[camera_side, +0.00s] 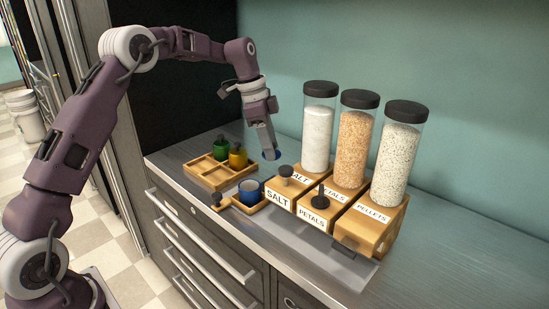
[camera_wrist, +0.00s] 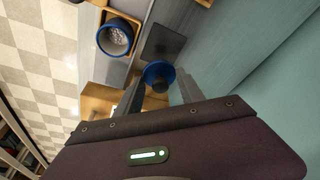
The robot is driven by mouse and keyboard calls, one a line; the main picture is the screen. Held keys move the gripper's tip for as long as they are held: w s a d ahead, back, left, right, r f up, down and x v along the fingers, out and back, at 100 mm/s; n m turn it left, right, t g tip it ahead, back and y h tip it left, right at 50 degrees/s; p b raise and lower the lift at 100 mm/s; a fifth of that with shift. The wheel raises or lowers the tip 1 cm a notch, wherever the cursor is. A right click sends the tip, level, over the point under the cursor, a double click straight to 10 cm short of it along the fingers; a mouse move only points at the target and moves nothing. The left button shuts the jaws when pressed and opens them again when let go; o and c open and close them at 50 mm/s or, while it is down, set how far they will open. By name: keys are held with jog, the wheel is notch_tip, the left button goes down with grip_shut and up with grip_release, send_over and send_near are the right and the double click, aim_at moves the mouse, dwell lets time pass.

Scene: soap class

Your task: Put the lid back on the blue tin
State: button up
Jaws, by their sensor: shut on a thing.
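My gripper (camera_side: 268,146) is shut on the blue lid (camera_side: 271,156) and holds it above the counter, behind the blue tin. In the wrist view the round blue lid (camera_wrist: 157,69) has a dark knob between the fingertips (camera_wrist: 159,88). The blue tin (camera_side: 249,194) stands upright and open in a small wooden tray (camera_side: 246,208) at the counter's front. In the wrist view the tin (camera_wrist: 115,38) shows pale contents inside and lies up and left of the lid, apart from it.
A wooden divided tray (camera_side: 203,176) holds a green tin (camera_side: 221,151) and a yellow tin (camera_side: 238,159), left of the gripper. Tall dispensers of salt (camera_side: 317,138), petals (camera_side: 354,145) and pellets (camera_side: 394,160) stand to the right. A dark square plate (camera_wrist: 163,42) lies beside the lid in the wrist view.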

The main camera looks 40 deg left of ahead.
jog(key=s+r+m+g, duration=0.2)
jog(key=s+m, duration=0.5)
jog(key=s, duration=0.1)
jog(key=shift+h, duration=0.4)
jog(key=shift+f, duration=3.05)
jog(key=shift+f, duration=0.15)
jog(key=o, duration=1.9)
jog(key=shift+c, duration=0.2)
